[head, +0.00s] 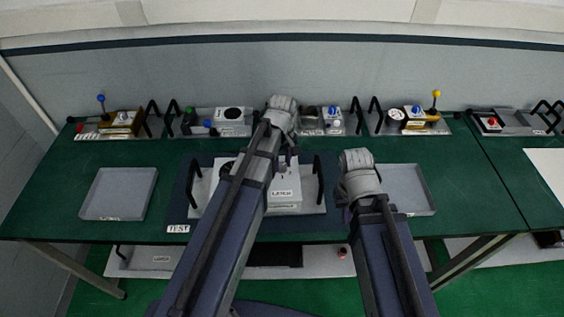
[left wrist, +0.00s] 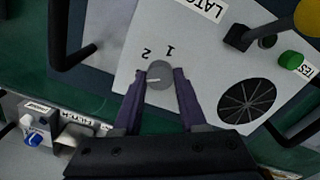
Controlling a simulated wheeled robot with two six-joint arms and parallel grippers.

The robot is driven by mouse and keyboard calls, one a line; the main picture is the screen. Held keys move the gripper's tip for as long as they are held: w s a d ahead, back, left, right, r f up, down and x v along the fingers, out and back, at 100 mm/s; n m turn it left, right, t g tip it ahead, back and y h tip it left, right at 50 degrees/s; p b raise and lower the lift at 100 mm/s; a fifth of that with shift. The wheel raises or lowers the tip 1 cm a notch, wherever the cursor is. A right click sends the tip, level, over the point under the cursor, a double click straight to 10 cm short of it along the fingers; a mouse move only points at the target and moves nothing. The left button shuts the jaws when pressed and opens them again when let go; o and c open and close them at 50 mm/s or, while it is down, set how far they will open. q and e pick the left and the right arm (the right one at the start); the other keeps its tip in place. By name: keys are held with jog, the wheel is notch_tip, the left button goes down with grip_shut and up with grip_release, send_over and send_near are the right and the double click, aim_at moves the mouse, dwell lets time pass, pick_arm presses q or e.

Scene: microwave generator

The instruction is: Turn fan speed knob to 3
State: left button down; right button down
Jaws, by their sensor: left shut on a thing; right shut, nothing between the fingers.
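The fan speed knob (left wrist: 159,75) is a small round grey dial with a white pointer mark, on a light panel. In the left wrist view it sits between the fingertips of my left gripper (left wrist: 160,79), which is shut on it. The printed 1 and 2 show upside down beyond the knob; the pointer mark lies toward the left finger, and no 3 is visible. In the head view the unit (head: 285,187) stands on the table, partly hidden by my left arm; my left gripper (head: 289,157) is above it. My right gripper (head: 342,194) is shut and empty, right of the unit.
The unit's round black fan grille (left wrist: 245,108) and a green button (left wrist: 290,59) are near the knob. Black handles (head: 318,179) flank the unit. Empty grey trays stand left (head: 119,194) and right (head: 408,190). Several other devices line the table's back.

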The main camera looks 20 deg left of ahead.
aim_at(282, 166)
dwell(0.4)
pick_arm(q)
jog(key=shift+c, duration=2.2)
grip_release()
notch_tip(282, 166, up, 8)
jog(key=p, duration=0.8)
jog(key=shift+f, duration=0.1)
jog(key=shift+s, duration=0.1)
